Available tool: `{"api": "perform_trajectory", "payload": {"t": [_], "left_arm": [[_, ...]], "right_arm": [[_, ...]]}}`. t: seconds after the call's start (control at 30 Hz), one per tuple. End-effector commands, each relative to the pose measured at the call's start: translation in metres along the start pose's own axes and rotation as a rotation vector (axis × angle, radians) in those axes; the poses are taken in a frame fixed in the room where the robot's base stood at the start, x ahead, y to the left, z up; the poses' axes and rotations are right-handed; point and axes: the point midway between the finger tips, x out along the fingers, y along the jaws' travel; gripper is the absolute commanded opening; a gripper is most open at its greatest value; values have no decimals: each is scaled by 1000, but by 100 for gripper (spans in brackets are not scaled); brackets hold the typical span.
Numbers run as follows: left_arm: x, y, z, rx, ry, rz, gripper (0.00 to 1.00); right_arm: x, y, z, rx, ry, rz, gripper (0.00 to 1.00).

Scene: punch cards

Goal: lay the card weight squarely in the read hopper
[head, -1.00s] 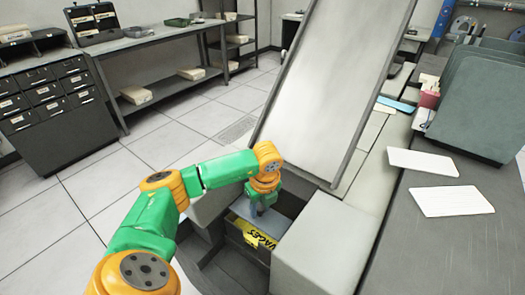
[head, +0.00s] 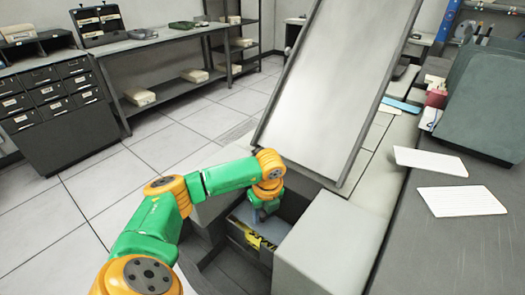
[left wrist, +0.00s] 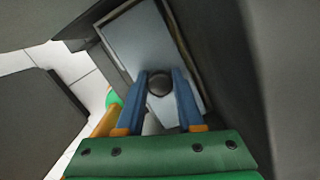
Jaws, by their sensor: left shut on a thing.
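The card weight, a grey plate (left wrist: 140,45) with a dark round knob, is in my left gripper (left wrist: 158,84). The blue fingers are shut on the knob. In the head view my left gripper (head: 262,214) reaches down into the read hopper (head: 250,258), a dark open-topped box. The plate (head: 274,230) shows there around the fingertips, above a yellow label with black lettering (head: 262,245). In the left wrist view the plate lies within or just above the hopper's rim, roughly along its walls. Whether it touches what is below cannot be told. My right gripper is not in view.
A large tilted metal panel (head: 325,85) rises just behind the hopper. A pale grey block (head: 325,245) stands close on its right. Two white cards (head: 461,201) lie on the dark counter (head: 450,255) at right. Shelves and drawers stand at the back left.

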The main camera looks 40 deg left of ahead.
Motion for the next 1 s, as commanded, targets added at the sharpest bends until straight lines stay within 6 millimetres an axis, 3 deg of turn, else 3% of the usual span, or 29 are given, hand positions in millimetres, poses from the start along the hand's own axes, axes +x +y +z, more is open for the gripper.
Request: {"api": "perform_trajectory", "payload": {"t": [0.57,1.0], "left_arm": [[4,0,0,0,-1,-1,0],[43,0,-6,1,0,0,0]], "right_arm": [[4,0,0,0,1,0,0],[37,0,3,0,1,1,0]]}}
